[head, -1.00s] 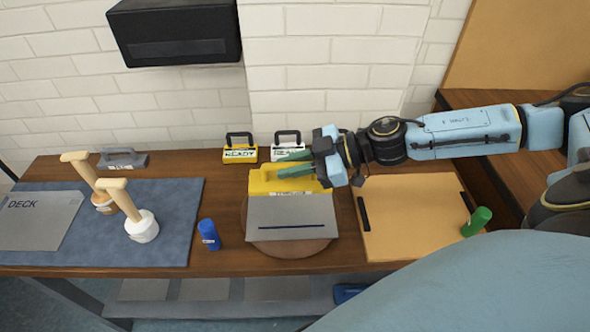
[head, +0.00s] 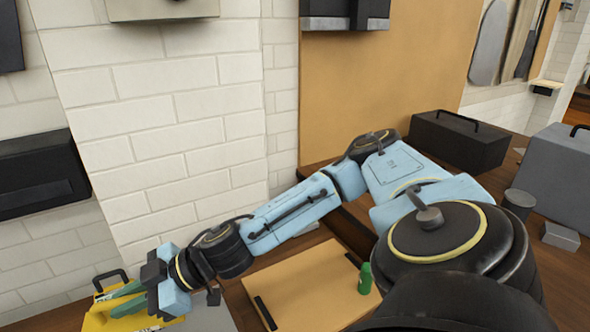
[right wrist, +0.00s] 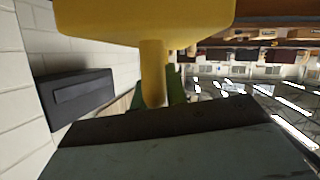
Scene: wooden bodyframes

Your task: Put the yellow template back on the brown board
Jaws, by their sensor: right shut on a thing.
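My right gripper (head: 128,302) is at the lower left of the head view, its green fingers shut on the yellow template (head: 98,322). Only part of the template shows there, cut by the frame's bottom edge. In the right wrist view the yellow template (right wrist: 145,22) has a stem between the green fingers (right wrist: 174,86). A flat tan-brown board (head: 308,288) with black strips lies on the bench, right of the gripper. A larger tan-brown panel (head: 375,95) stands on the wall behind. I cannot tell which one the task means. My left gripper is not in view.
A green cylinder (head: 364,278) stands at the flat board's right edge. A grey plate (head: 212,318) lies near the gripper. A black case (head: 458,140) and a grey box (head: 556,165) stand at right. A black wall box (head: 38,175) is at left.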

